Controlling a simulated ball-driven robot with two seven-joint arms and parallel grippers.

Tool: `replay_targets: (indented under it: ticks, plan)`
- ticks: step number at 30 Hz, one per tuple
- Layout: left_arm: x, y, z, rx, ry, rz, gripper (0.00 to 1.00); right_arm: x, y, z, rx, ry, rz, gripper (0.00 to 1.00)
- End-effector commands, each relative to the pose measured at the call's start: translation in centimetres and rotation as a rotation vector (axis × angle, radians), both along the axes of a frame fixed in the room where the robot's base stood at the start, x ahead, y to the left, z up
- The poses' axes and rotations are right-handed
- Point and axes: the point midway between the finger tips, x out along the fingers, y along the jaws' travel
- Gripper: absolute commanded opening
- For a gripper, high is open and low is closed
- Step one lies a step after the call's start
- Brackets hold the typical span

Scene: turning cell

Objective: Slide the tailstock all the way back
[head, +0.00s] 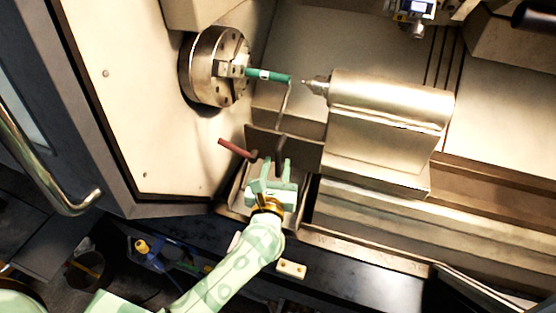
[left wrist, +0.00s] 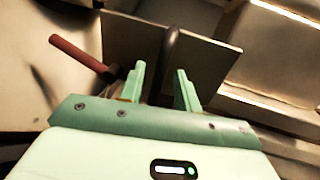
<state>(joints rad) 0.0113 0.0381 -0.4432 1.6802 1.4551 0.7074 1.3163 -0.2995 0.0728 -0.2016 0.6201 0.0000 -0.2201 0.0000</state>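The tailstock (head: 385,120), a large pale metal block with a cylindrical top, stands right of the chuck on the bed. Its pointed centre (head: 316,86) faces the green workpiece (head: 270,76), with a small gap seen between them. My left gripper (head: 276,162) is below and left of the tailstock, apart from it. Its fingers are open in the left wrist view (left wrist: 160,70). A dark upright pipe (left wrist: 171,45) shows between or just beyond the fingers; I cannot tell whether they touch it. My right gripper is out of view.
The chuck (head: 215,68) holds the workpiece. A thin curved pipe (head: 285,108) rises beside the workpiece's end. A red rod (head: 235,148) sticks out left of my gripper, before a flat plate (head: 300,148). The bed (head: 420,215) extends right.

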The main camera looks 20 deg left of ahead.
Motion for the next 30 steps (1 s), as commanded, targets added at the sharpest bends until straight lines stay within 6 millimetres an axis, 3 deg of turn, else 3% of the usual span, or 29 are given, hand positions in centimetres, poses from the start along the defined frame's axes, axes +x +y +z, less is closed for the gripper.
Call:
replay_targets:
  ticks: [6, 15, 18, 19, 30]
  plan:
    - [2.1, 0.3, 0.0, 0.001, -0.001, -0.001, 0.33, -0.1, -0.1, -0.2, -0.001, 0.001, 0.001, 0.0]
    - [2.4, 0.3, 0.0, 0.001, 0.001, -0.001, 0.33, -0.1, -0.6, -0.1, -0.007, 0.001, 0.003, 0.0]
    - [2.3, 0.3, 0.0, 0.001, 0.001, -0.001, 0.05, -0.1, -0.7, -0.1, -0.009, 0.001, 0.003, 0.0]
    - [2.3, 0.3, 0.0, 0.001, 0.001, -0.001, 0.0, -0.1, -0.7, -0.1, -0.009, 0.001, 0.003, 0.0]
    - [3.5, 0.3, -0.2, -0.001, 0.0, -0.001, 0.0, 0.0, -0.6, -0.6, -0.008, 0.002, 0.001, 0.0]
